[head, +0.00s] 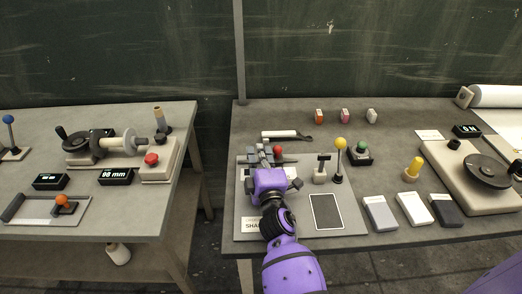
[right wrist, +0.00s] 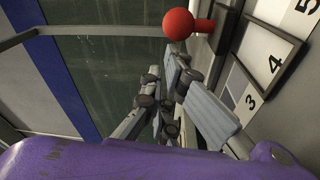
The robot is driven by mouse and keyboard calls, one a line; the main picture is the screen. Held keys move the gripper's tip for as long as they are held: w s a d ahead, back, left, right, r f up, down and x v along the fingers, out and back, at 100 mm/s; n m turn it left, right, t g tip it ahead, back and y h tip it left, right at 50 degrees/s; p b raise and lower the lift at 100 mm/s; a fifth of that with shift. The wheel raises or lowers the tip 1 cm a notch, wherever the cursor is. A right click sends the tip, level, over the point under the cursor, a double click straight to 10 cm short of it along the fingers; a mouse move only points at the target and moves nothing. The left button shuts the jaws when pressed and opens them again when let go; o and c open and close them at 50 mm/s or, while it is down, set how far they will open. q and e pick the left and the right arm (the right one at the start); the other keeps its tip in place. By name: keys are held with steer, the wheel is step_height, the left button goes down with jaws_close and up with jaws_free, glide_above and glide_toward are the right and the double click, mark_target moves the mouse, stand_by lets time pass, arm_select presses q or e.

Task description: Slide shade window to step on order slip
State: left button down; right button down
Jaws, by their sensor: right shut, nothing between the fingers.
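The shade window is a framed slider (right wrist: 268,58) around the number 4 on a strip in the right wrist view, with 5 above and 3 below. Its red ball knob (right wrist: 178,24) sticks out on a short stem; the knob also shows in the head view (head: 278,150). My right gripper (head: 264,151) is shut and empty, just left of the red knob and apart from it as far as I can see. My arm hides much of the strip in the head view. A small white card (head: 429,134) lies at the right; its print is unreadable. My left gripper is not in view.
Several swatch blocks and a crank machine (head: 487,170) stand to the right.

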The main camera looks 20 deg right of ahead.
mark_target(274, 151)
steer(key=shift+s+d, duration=0.15)
steer(key=shift+s, duration=0.05)
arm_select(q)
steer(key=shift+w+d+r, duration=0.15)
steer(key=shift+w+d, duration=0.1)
arm_select(e)
steer(key=shift+d, duration=0.2)
steer(key=d, duration=0.1)
steer(key=s+d+p, duration=0.1)
steer(key=d, duration=0.1)
steer(key=shift+d+r, duration=0.1)
steer(key=shift+r, duration=0.05)
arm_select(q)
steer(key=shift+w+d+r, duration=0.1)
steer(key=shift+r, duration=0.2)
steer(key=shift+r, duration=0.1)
arm_select(e)
steer(key=shift+w, duration=0.1)
